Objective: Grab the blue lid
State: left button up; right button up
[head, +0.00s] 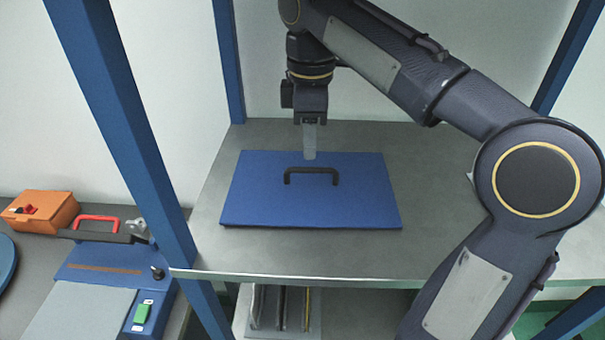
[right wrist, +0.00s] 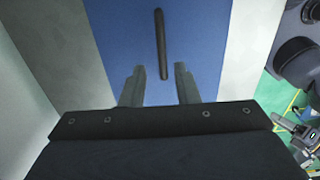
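The blue lid (head: 270,202) lies flat on a grey metal shelf, with a black bar handle (head: 311,170) on its top. In the right wrist view the lid (right wrist: 205,40) lies below the gripper, and its handle (right wrist: 160,45) shows as a dark bar beyond the fingertips. My right gripper (head: 310,157) points down over the far part of the lid, just behind the handle in the head view. My left gripper is not in view.
The grey shelf (head: 430,240) has blue posts (head: 125,130) around it and free room around the lid. At left, a lower bench holds an orange box (head: 40,211) and a blue machine (head: 100,262) with a red handle. A white wall stands behind.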

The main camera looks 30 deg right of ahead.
aim_at(312, 170)
jog(key=f, duration=0.7)
jog(key=shift+s+d+f+p, duration=0.1)
jog(key=shift+s+p, duration=0.15)
jog(key=shift+p, duration=0.15)
jog(key=shift+c, duration=0.5)
grip_shut()
